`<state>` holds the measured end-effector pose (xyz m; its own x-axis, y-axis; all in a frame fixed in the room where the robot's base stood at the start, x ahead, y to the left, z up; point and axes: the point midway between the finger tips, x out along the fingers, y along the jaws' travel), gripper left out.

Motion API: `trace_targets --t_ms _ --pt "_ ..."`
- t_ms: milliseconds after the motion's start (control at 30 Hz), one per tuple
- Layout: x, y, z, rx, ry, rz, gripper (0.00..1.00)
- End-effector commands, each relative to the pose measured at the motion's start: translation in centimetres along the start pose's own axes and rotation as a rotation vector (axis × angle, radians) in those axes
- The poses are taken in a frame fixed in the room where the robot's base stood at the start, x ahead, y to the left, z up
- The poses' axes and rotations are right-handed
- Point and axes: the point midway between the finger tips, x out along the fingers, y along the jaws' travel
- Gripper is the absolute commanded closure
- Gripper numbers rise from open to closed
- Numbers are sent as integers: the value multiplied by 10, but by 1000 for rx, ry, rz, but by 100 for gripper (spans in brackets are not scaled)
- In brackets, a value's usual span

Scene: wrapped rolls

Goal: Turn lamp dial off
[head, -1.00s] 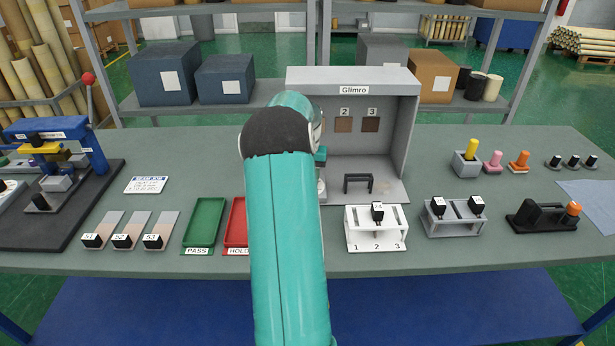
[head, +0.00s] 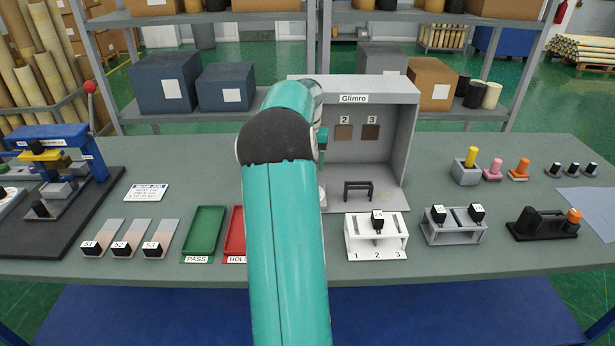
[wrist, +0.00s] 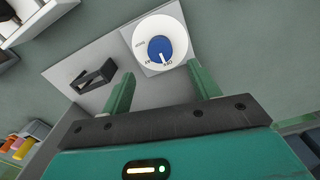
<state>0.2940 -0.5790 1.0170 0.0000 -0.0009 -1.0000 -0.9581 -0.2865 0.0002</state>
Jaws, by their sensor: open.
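The lamp dial is a white round plate (wrist: 146,28) with a blue knob (wrist: 160,49) on it, in the upper middle of the wrist view. A white pointer mark on the knob points down towards small lettering on the plate that is hard to read. My gripper (wrist: 162,82) is open, its two green fingers apart and empty, with the dial showing just beyond the gap between them. In the head view my arm hides most of the dial and the gripper. The grey booth labelled Glimro (head: 405,105) stands behind my arm.
A small black stand (head: 358,186) is on the booth floor, right of the dial; it also shows in the wrist view (wrist: 94,75). A white numbered rack (head: 376,240) stands in front of the booth. Green (head: 204,232) and red (head: 235,232) trays lie left of my arm.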

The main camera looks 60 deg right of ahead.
Motion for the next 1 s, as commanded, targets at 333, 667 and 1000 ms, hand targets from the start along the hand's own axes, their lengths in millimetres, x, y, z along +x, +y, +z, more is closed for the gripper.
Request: trace_targets --t_ms 333,667,1000 --pt "-50 0 0 -1 1 0 39" --pt "-53 0 0 -1 0 0 39" --pt "-52 0 0 -1 0 0 39"
